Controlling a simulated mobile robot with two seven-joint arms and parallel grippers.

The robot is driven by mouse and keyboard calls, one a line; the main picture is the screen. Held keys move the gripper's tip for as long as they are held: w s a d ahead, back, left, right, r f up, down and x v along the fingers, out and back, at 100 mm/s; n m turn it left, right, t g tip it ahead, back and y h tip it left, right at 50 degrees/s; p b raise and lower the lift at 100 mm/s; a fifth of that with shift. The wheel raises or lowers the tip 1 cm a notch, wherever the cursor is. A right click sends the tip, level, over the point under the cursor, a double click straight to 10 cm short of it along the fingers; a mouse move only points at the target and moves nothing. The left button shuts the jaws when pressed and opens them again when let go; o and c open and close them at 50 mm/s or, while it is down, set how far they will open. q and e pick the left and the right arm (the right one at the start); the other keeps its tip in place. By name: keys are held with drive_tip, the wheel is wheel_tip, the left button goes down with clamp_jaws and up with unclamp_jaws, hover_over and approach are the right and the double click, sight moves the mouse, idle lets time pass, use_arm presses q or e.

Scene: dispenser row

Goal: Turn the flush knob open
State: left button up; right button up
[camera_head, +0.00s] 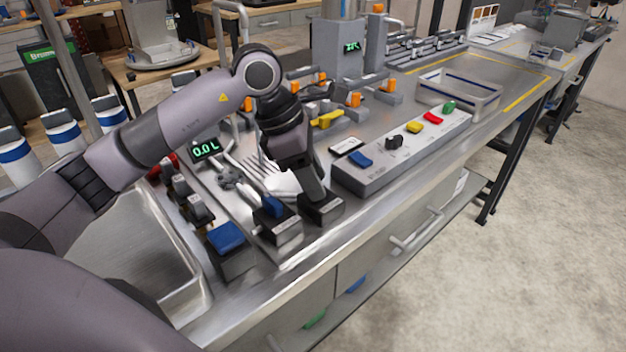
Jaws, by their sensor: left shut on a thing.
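My left gripper (316,193) reaches down from the left to a small dark control block (325,212) near the bench's front edge. It is shut on the flush knob on top of this block. The fingers hide most of the knob, so its turn angle cannot be told. A dark readout (205,150) left of my arm shows "0.0 L". My right gripper is not in view.
A block with a blue knob (274,207) stands just left of my gripper, and a large blue button (226,237) further left. A grey panel (375,178) with several coloured knobs lies close on the right. A sink basin (185,290) is at the left.

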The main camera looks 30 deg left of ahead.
use_arm(q)
drive_tip(key=n+t+y+b, duration=0.1)
drive_tip(key=n, duration=0.3)
drive_tip(key=shift+s+n+b, duration=0.1)
drive_tip(key=shift+n+b, duration=0.2)
drive_tip(key=shift+d+n+t+y+b, duration=0.1)
drive_tip(key=shift+n+t+y+b, duration=0.35)
drive_tip(key=shift+n, duration=0.55)
drive_tip(key=shift+n+y, duration=0.35)
drive_tip(key=shift+n, duration=0.45)
drive_tip(key=o, duration=1.1)
drive_tip(key=shift+c, duration=0.2)
drive_tip(key=d+v, duration=0.1)
drive_tip(key=v, duration=0.6)
drive_tip(key=shift+a, duration=0.5)
drive_tip(key=shift+s+r, duration=0.15)
